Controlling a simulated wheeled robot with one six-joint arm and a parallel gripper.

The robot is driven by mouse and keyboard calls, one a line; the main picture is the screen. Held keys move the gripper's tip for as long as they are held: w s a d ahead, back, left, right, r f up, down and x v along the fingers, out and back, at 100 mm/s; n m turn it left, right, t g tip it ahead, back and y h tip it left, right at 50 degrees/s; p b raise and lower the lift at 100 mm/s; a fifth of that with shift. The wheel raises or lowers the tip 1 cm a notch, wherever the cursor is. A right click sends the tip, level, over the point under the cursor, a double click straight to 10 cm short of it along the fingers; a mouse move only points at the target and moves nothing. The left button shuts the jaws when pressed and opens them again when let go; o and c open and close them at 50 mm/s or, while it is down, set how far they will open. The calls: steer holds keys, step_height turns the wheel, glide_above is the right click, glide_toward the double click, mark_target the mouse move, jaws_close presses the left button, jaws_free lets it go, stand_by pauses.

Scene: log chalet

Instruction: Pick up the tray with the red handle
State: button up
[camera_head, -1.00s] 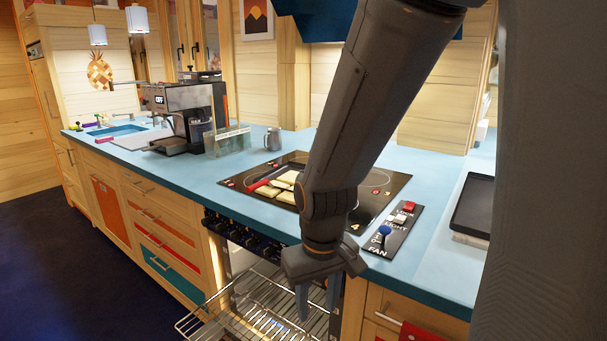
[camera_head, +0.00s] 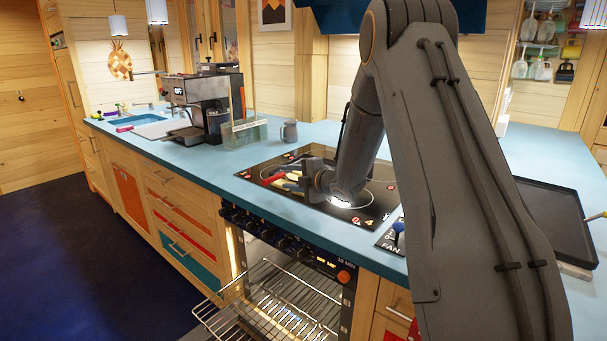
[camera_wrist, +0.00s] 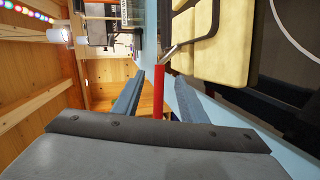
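The tray's red handle (camera_wrist: 158,92) shows upright in the middle of the wrist view, joined to a thin metal stem. The dark tray (camera_wrist: 268,108) lies on the cooktop and bears several pale yellow slabs (camera_wrist: 225,40). In the head view the red handle (camera_head: 271,180) points to the left, and my gripper hides most of the tray. My gripper (camera_wrist: 157,98) is open, with one finger on each side of the handle and visible gaps between. It also shows low over the cooktop in the head view (camera_head: 287,181).
The black cooktop (camera_head: 375,207) is set in the blue counter (camera_head: 185,157). A coffee machine (camera_head: 205,100), a glass holder (camera_head: 245,132) and a grey mug (camera_head: 289,131) stand behind. A flat black tray (camera_head: 545,210) lies at right. The oven rack (camera_head: 290,300) sticks out below.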

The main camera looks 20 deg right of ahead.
steer(key=shift+w+a+f+n+y, duration=0.1)
steer(key=shift+w+a+n+y, duration=0.2)
steer(key=shift+n+y, duration=0.35)
steer(key=shift+w+a, duration=0.15)
steer(key=shift+w, duration=0.2)
steer(key=shift+p+x, duration=1.25)
steer(key=shift+x, duration=2.25)
steer(key=shift+s+a+f, duration=0.1)
steer(key=shift+a+f, duration=0.05)
steer(key=shift+c, duration=0.3)
jaws_close()
